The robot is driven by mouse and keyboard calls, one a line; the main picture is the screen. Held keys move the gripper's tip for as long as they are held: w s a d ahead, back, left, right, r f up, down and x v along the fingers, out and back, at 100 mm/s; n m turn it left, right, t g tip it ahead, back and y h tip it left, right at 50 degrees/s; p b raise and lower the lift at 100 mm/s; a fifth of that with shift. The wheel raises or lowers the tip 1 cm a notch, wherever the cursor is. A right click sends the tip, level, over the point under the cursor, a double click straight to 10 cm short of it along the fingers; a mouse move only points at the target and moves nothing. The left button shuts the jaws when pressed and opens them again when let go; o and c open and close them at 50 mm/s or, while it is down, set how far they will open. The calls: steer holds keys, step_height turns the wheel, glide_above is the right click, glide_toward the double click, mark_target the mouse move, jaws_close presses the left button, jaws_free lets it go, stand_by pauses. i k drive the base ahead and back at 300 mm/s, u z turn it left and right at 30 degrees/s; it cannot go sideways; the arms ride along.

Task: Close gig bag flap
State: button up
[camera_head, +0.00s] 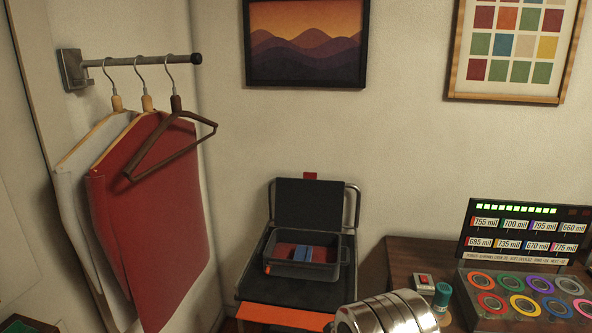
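An open dark case, which I take to be the gig bag (269,268), sits on a black seat-like support with a metal tube frame, low in the middle. Its dark flap (308,205) stands upright at the back, with a red tab (310,176) at its top edge. Inside are a red lining (284,250) and a small blue block (301,254). Nothing touches the flap. I do not see my gripper's fingers in this view.
A shiny silver ribbed shape (388,314) rises at the bottom edge. A brown table (412,257) at right holds a coloured ring panel (530,295), a teal-capped bottle (441,295) and a small switch box (423,283). Garments (150,215) hang at left. The air above the case looks clear.

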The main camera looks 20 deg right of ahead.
mark_target(310, 202)
steer(key=z, duration=0.1)
steer(key=i, duration=1)
steer(key=z, duration=0.45)
